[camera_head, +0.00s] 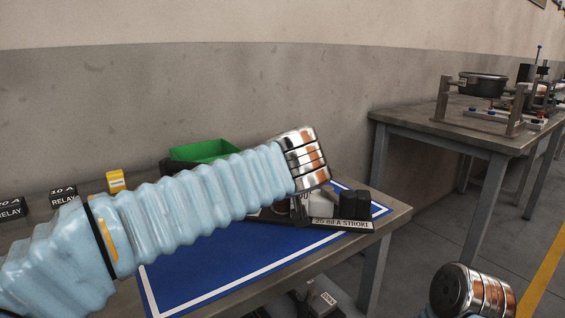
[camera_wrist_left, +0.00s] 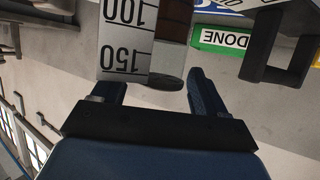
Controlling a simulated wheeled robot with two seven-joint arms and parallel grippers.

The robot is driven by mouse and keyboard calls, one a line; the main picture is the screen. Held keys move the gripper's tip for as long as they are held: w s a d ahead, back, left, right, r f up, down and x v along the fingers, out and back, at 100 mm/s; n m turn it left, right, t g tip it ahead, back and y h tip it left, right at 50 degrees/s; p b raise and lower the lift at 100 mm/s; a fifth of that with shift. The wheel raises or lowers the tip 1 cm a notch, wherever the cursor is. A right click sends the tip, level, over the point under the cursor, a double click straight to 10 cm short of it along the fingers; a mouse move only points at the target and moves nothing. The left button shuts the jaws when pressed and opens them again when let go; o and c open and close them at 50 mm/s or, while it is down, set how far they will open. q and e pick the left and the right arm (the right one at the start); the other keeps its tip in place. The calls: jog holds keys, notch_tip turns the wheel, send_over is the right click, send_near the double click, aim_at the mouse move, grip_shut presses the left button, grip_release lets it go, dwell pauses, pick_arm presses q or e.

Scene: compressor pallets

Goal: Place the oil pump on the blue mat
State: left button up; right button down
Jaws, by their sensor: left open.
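The blue mat (camera_head: 190,268) with a white border lies on the near table, partly hidden by my left arm. I cannot tell for certain which thing is the oil pump. My left arm reaches across the mat from the left, its wrist above the mat's back right part. In the left wrist view my left gripper (camera_wrist_left: 152,84) is open, its dark fingers apart. A white scale block (camera_wrist_left: 125,50) marked 100 and 150 and a brown part with a dark round end (camera_wrist_left: 170,82) show around the gap; I see no grip on either. My right gripper is out of view.
A green bin (camera_head: 205,150), a yellow block (camera_head: 116,181) and black RELAY blocks (camera_head: 62,196) stand behind. A second table (camera_head: 455,125) holds a black pot (camera_head: 483,85). Floor shows between tables.

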pick_arm(q)
jog(key=b+v, duration=0.1)
jog(key=v, duration=1.1)
